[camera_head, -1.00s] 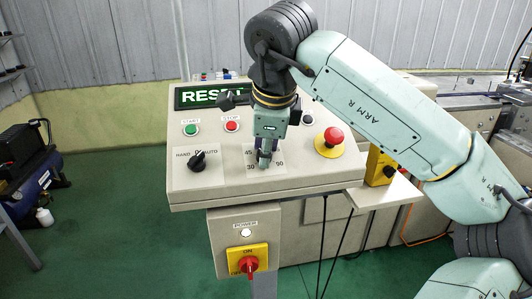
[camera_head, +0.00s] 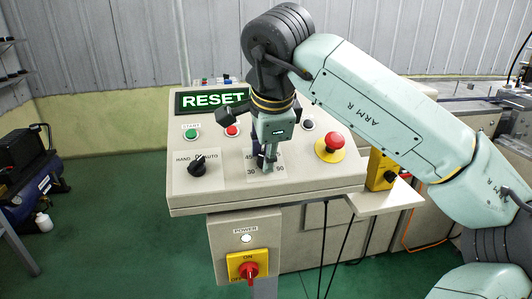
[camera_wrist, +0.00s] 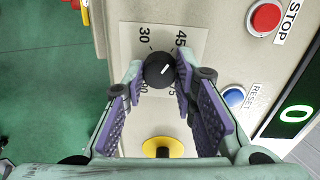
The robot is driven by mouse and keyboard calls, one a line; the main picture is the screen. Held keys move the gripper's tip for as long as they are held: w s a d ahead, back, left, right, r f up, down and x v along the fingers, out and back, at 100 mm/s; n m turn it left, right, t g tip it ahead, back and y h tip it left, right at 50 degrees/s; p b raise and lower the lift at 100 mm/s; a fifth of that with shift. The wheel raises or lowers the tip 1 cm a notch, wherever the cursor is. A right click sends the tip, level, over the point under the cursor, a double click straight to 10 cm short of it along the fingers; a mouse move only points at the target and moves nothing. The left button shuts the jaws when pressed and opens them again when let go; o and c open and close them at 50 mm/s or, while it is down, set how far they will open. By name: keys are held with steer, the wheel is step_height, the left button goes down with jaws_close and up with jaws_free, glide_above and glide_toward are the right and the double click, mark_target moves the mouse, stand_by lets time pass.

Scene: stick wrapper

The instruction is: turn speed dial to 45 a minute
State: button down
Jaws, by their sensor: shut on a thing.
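The speed dial (camera_wrist: 156,68) is a round black knob with a white pointer line, on a pale scale plate (camera_wrist: 165,36). In the wrist view, the pointer slants up and right, on the side of the 45 mark; its exact setting is hard to tell. The 30 mark is at the upper left, and the lower marks are partly hidden by the fingers. My gripper (camera_wrist: 159,73) is shut on the dial, one purple-padded finger on each side. In the head view, my gripper (camera_head: 267,160) points down at the dial and hides most of it.
The sloping panel also carries a HAND/AUTO selector (camera_head: 198,168), a green button (camera_head: 191,133), a red button (camera_head: 232,131) and a red emergency stop (camera_head: 333,141) right of my gripper. A lit display (camera_head: 213,99) reads RESET. A red-and-yellow power switch (camera_head: 248,267) is below.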

steer(key=c, duration=1.3)
jaws_free()
steer(key=v, duration=1.2)
